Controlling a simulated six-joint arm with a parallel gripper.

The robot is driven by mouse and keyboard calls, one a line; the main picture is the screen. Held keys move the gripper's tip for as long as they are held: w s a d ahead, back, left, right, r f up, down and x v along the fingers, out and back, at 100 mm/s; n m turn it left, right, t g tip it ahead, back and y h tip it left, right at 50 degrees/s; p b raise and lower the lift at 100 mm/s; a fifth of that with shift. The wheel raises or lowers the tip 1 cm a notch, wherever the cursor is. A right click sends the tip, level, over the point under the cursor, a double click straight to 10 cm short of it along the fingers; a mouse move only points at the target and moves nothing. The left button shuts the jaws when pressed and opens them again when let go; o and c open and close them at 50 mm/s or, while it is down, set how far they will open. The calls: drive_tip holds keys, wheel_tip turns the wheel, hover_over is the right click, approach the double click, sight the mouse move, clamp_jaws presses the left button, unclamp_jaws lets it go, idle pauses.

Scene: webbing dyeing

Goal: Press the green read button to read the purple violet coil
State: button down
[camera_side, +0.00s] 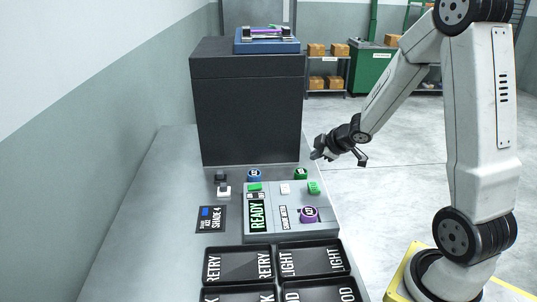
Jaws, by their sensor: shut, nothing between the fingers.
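The purple violet coil (309,214) sits on the right part of the grey reader panel (272,230). The panel's screen (257,215) reads READY in green. A green button (313,187) is at the panel's back right corner, and another green piece (254,187) is at its back left. I cannot read which is marked read. A white button (285,188) lies between them. My gripper (317,154) is shut and empty, in the air above and behind the panel's right side, beside the black cabinet. It touches no button.
A tall black cabinet (247,110) carries a blue device (267,46) with a purple strip. Blue (254,175) and green (301,173) coils stand behind the panel. A SHADE 4 card (211,218) lies left. RETRY (238,265) and LIGHT (311,259) trays are in front, with more trays nearer.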

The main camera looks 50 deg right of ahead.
sight(311, 184)
drive_tip(key=shift+d+f+n+y, duration=0.15)
drive_tip(key=shift+d+n+y, duration=0.25)
drive_tip(key=shift+d+n, duration=0.45)
drive_tip(key=shift+d+f, duration=0.1)
drive_tip(key=shift+f, duration=0.1)
drive_tip(key=shift+f, duration=4.2)
drive_tip(key=shift+f, duration=0.9)
drive_tip(key=shift+r, duration=0.2)
drive_tip(key=shift+s+r, duration=0.1)
drive_tip(key=shift+r, duration=0.6)
drive_tip(key=shift+r, duration=0.1)
drive_tip(key=shift+r, duration=2.4)
